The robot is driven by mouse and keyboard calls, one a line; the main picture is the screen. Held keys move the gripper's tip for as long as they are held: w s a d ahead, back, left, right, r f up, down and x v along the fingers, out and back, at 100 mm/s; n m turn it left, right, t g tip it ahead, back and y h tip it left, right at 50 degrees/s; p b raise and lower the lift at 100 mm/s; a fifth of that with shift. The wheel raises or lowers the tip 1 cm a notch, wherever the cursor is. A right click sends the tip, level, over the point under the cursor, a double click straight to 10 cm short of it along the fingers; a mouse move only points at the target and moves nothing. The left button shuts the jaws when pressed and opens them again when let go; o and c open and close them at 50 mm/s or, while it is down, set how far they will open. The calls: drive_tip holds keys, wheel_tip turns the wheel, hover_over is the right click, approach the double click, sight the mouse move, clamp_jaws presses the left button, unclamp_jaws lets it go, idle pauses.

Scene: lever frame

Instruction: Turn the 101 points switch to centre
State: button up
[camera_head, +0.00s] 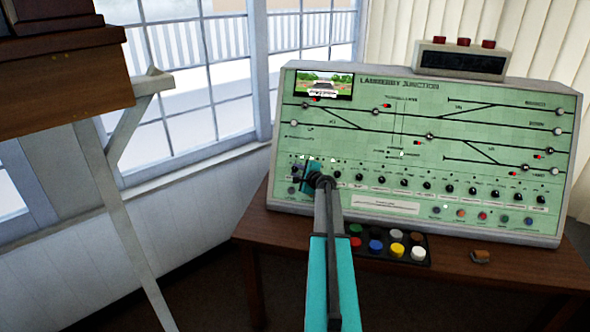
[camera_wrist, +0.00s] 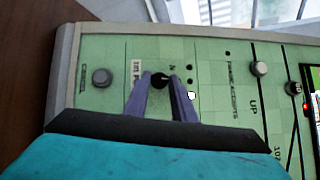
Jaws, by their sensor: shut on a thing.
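The green control panel (camera_head: 350,135), headed Lambberry Junction, has a row of small black knobs along its lower part. My gripper (camera_head: 312,172) is at the left end of that row. In the wrist view, its two purple-grey fingers (camera_wrist: 160,86) are shut on a small black knob (camera_wrist: 160,79) on the panel face. Marks that look like "N" and "R" are printed on either side of this knob.
A grey round knob (camera_wrist: 102,77) sits beside the held one. Other black knobs (camera_head: 404,183) continue to the right. Coloured push buttons (camera_head: 397,249) stand on the brown desk (camera_head: 480,279) below the panel. A wooden cabinet (camera_head: 65,80) on a white bracket is at left.

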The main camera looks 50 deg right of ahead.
drive_tip(key=shift+w+d+r+n+g+y+p, duration=0.1)
drive_tip(key=shift+d+r+n+g+y+p, duration=0.25)
drive_tip(key=shift+n, duration=0.25)
drive_tip(key=shift+a+f, duration=0.1)
drive_tip(key=o, duration=1.1)
drive_tip(key=shift+f, duration=0.15)
drive_tip(key=shift+c, duration=0.2)
drive_tip(key=shift+a, duration=0.1)
drive_tip(key=b+v, duration=0.4)
drive_tip(key=v, duration=0.9)
drive_tip(key=shift+s+a+r, duration=0.15)
drive_tip(key=shift+s+r, duration=0.1)
drive_tip(key=shift+s, duration=0.05)
drive_tip(key=shift+w, duration=0.1)
